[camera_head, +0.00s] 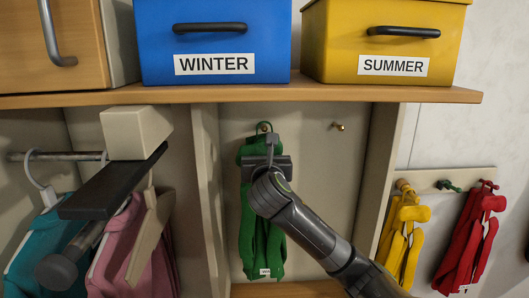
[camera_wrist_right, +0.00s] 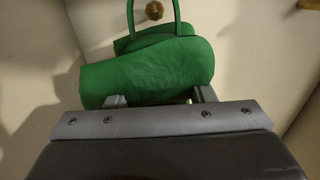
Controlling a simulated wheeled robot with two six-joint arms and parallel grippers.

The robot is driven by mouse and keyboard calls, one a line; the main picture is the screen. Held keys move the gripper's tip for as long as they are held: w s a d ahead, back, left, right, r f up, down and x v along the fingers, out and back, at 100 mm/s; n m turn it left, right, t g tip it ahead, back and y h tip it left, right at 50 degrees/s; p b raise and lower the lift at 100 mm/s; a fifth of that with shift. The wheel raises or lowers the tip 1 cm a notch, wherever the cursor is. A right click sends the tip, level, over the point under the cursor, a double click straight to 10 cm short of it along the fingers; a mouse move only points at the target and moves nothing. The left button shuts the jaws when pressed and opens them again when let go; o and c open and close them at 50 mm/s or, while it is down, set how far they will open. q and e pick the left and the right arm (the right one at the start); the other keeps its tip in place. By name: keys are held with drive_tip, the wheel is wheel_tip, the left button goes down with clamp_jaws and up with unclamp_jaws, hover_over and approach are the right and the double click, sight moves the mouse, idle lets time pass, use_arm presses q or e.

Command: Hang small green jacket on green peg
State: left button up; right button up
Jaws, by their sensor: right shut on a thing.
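The small green jacket (camera_head: 262,235) hangs long and narrow in the open middle compartment. Its green loop rises around a brass hook (camera_wrist_right: 154,10) on the back wall. I cannot tell whether the loop rests on the hook. My right gripper (camera_head: 271,152) is at the jacket's upper part, shut on it. In the right wrist view the rolled green top (camera_wrist_right: 150,70) lies across the fingers (camera_wrist_right: 160,97). The green peg (camera_head: 448,186) is on the rack at the right, between the yellow and red garments, and is bare.
A second brass hook (camera_head: 338,126) is empty. The rack board (camera_head: 428,179) holds yellow (camera_head: 398,240) and red (camera_head: 470,238) garments. A partition (camera_head: 386,180) stands between the compartment and the rack. A shelf (camera_head: 300,92) with blue and yellow boxes is above. Teal and pink garments hang left.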

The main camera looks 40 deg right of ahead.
drive_tip(key=shift+s+a, duration=0.3)
drive_tip(key=shift+s, duration=0.05)
drive_tip(key=v, duration=0.8)
idle(0.5)
